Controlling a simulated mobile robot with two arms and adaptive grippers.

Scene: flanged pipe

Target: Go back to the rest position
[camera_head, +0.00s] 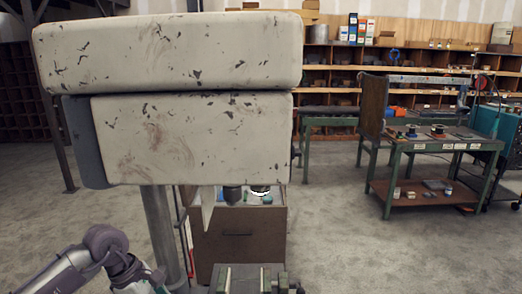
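My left arm comes in at the lower left, with a grey joint showing and a darker part with a green mark at the bottom edge. Its gripper is not visible in the head view. My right arm and its gripper are not in the head view. No flanged pipe can be made out.
A large scuffed off-white machine head (190,140) on a grey column (160,225) fills the near left. Below it is a vise (247,280), cut off by the bottom edge. A brown cabinet (240,245) stands behind. A green workbench (440,145) stands at right; the floor (370,255) before it is clear.

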